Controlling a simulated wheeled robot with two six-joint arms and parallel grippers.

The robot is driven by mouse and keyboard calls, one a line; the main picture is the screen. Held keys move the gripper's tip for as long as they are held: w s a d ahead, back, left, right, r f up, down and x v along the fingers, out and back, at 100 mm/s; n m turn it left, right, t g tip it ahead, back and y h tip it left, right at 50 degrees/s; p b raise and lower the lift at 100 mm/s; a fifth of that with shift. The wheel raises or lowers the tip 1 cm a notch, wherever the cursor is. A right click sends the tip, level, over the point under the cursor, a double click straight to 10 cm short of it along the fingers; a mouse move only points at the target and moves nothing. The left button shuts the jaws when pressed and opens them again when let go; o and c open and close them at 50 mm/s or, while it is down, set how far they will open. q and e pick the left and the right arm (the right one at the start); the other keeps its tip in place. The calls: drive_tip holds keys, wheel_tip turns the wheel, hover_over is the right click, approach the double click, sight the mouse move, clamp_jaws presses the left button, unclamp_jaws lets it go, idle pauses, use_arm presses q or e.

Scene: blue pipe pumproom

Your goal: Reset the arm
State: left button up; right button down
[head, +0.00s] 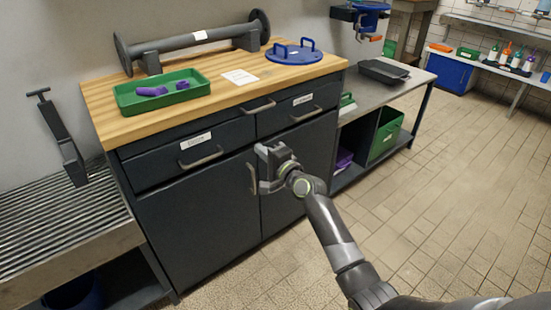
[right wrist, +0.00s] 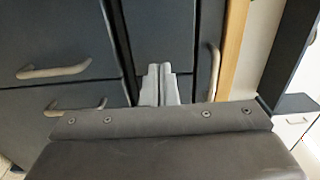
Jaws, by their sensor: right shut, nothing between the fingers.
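My right arm comes in from the lower right in the head view. Its gripper (head: 268,168) is in front of the dark cabinet (head: 205,215), close to the cabinet door handle (head: 253,178). In the right wrist view the two pale fingers (right wrist: 159,84) are together with nothing between them, in front of the cabinet fronts. Whether the gripper touches the cabinet or the handle, I cannot tell. My left gripper does not show.
The cabinet has a wooden top with a green tray (head: 162,92) holding purple parts, a grey pipe (head: 195,38) and a blue lid (head: 293,52). A grey metal table (head: 400,85) with a green crate (head: 386,132) stands right. Tiled floor (head: 450,200) at right is clear.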

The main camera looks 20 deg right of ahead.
drive_tip(key=s+d+f+n+g+h, duration=0.15)
drive_tip(key=s+f+n+g, duration=0.25)
drive_tip(key=s+f, duration=0.85)
drive_tip(key=s+d+f+n+g+h, duration=0.1)
drive_tip(key=s+d+f+n+g, duration=0.3)
drive_tip(key=s+f, duration=0.9)
use_arm(q)
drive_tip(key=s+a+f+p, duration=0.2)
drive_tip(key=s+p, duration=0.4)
drive_tip(key=p, duration=0.4)
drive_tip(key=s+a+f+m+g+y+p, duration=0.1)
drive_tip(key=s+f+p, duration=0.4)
drive_tip(key=p, duration=0.6)
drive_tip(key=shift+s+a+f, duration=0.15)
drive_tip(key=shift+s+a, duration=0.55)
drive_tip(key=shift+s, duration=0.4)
use_arm(e)
drive_tip(key=s+d+f+n+g+h, duration=0.1)
drive_tip(key=s+d+f+g, duration=0.1)
drive_tip(key=s, duration=1)
drive_tip(key=s+d+f+n+g+h, duration=0.2)
drive_tip(key=s+f+g, duration=0.1)
drive_tip(key=s, duration=1)
drive_tip(key=s+d+f+n+g+h, duration=0.1)
drive_tip(key=s+d+f+n+g, duration=0.1)
drive_tip(key=s, duration=1.1)
wheel_tip(320, 180, down, 3)
drive_tip(key=shift+d+r+g+h, duration=0.1)
drive_tip(key=shift+d+g+h, duration=0.3)
drive_tip(key=shift+d, duration=0.15)
